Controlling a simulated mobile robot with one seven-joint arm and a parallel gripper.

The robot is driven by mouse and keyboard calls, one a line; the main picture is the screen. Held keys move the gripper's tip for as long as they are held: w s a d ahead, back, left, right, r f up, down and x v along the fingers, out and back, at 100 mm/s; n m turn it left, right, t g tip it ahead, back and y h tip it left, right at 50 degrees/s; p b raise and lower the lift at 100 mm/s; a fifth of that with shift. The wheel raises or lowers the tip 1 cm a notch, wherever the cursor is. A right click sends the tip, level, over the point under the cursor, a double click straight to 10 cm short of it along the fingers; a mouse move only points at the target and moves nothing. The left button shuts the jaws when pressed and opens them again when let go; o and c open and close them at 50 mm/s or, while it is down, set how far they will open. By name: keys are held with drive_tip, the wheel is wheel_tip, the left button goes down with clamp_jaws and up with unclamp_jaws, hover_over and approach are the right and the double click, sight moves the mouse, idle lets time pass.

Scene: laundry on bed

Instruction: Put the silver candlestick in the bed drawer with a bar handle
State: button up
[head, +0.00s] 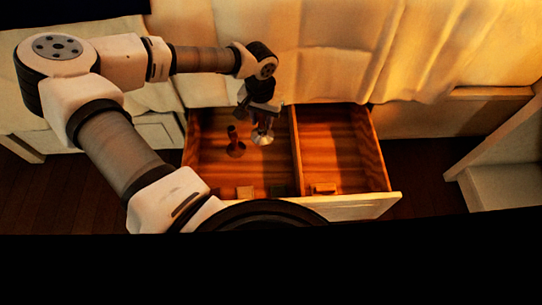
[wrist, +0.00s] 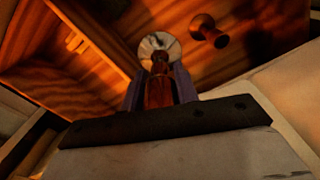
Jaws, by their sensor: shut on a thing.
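The bed drawer (head: 372,150) is pulled open below the bed, and a divider splits it into left and right compartments. My gripper (head: 262,108) is over the left compartment, pointing down, shut on the silver candlestick (head: 263,137). The candlestick's shiny round foot shows below the fingers. In the wrist view, the candlestick's foot (wrist: 158,44) is beyond the fingertips and its stem, tinted brown by the light, is between the fingers (wrist: 160,88). I cannot tell whether the foot touches the drawer floor. The drawer's handle is not visible.
A dark reddish-brown spool-shaped thing (head: 234,142) stands in the left compartment, just left of the candlestick. Small wooden blocks sit near the drawer front, one left (head: 245,192) and one right (head: 323,188). The right compartment is mostly clear. Bedding (head: 330,55) hangs behind the drawer.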

wheel_tip(320, 180, down, 18)
drive_tip(key=b, duration=0.6)
drive_tip(key=shift+r, duration=0.2)
drive_tip(key=shift+f, duration=0.15)
drive_tip(key=o, duration=1.1)
wheel_tip(320, 180, up, 12)
drive_tip(key=p, duration=0.5)
drive_tip(key=shift+r, duration=0.2)
